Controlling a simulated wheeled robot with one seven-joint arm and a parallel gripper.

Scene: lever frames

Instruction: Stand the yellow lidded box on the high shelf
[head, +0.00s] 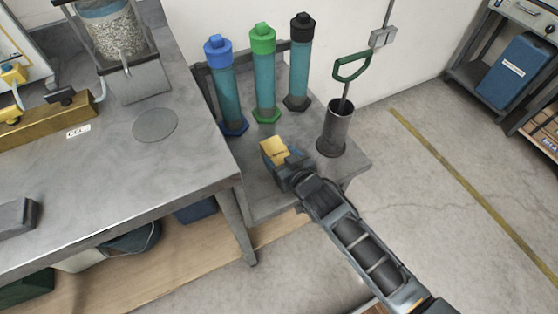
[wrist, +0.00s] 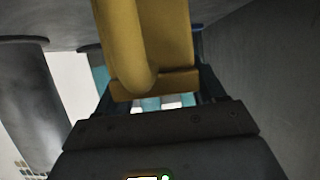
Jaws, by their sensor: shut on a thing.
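The yellow box (head: 273,149) is at the tip of my arm in the head view, over the grey stand (head: 352,166). My gripper (head: 288,163) is shut on it. In the wrist view the yellow box (wrist: 175,35) fills the upper middle, with a rounded yellow bar in front of a flat face. It sits between the fingers of my gripper (wrist: 155,92). Its lid cannot be made out clearly, and the fingers hide part of its lower end. I cannot tell whether it touches the stand. I cannot tell which surface is the high shelf.
Blue-capped (head: 225,85), green-capped (head: 264,75) and black-capped (head: 299,62) cylinders stand behind the box. A metal cup (head: 336,132) with a green-handled tool is to its right. A grey workbench (head: 190,150) is close on the left. A rack (head: 470,73) stands far right; floor between is clear.

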